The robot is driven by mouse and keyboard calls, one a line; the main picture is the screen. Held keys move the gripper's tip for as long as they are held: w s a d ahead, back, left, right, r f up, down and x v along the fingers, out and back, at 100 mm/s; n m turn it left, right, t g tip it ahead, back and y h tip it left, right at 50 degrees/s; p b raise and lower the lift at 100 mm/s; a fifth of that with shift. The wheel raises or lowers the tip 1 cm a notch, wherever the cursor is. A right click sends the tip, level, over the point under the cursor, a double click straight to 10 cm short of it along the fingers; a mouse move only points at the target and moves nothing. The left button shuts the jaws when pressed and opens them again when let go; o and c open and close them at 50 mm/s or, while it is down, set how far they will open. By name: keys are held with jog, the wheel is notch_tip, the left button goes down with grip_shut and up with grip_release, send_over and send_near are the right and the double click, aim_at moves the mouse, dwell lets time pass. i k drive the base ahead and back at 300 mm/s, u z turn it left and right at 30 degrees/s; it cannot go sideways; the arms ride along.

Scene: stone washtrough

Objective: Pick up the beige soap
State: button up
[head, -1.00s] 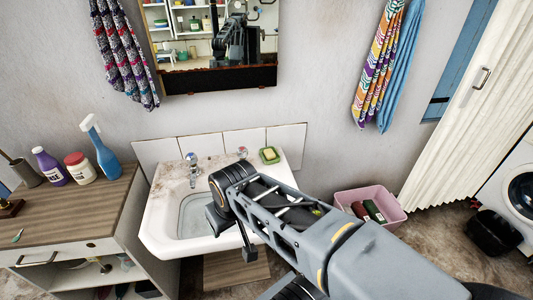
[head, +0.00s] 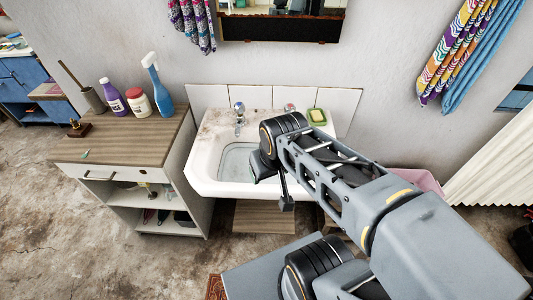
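The beige soap (head: 318,113) looks pale yellow and lies in a small green dish (head: 318,122) on the back right corner of the white sink (head: 212,160). My arm reaches in from the lower right, its dark wrist joints in front of the basin. My gripper (head: 287,204) seems to be the small dark part hanging low at the sink's front edge, apart from the soap and lower than it. Its fingers are too small and turned to show whether they are open or shut.
Two taps stand along the back of the sink, one at the left (head: 239,115). A wooden-topped cabinet (head: 125,140) with a purple bottle (head: 113,97), a white jar (head: 138,101) and a blue spray bottle (head: 158,88) stands left. A pink bin (head: 425,181) is partly hidden behind my arm.

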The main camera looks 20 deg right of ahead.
aim_at(316, 115)
jog(key=u, duration=0.15)
jog(key=k, duration=0.4)
jog(key=z, duration=1)
jog(key=i, duration=0.8)
